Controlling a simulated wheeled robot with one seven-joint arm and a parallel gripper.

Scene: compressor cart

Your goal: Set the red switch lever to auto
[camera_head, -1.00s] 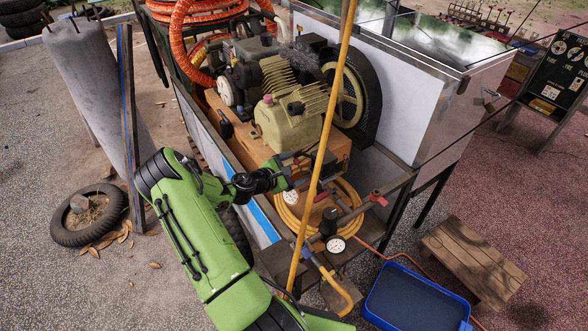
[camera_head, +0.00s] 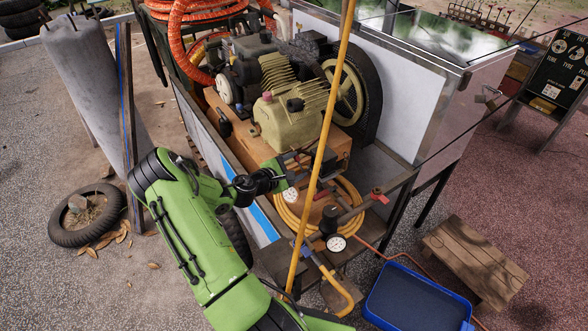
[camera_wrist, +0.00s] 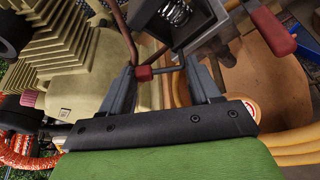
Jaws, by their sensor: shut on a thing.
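The red switch lever (camera_wrist: 144,73) shows in the wrist view as a red tip on a thin rod, at the lower edge of a grey box with an open front and a coiled spring inside. My gripper (camera_wrist: 160,72) is shut on the lever, with a dark finger on either side of the red tip and rod. In the head view my gripper (camera_head: 298,163) is at the front of the compressor, just left of the yellow pole. The lever is too small and covered to make out there. No lettering for auto is readable.
A yellow pole (camera_head: 322,150) stands close to my gripper. The compressor (camera_head: 292,112) and its flywheel are behind. A coiled yellow hose (camera_head: 350,195), a gauge (camera_head: 336,242) and a red valve handle (camera_head: 379,196) are at the right. A blue tray (camera_head: 415,300) is on the ground.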

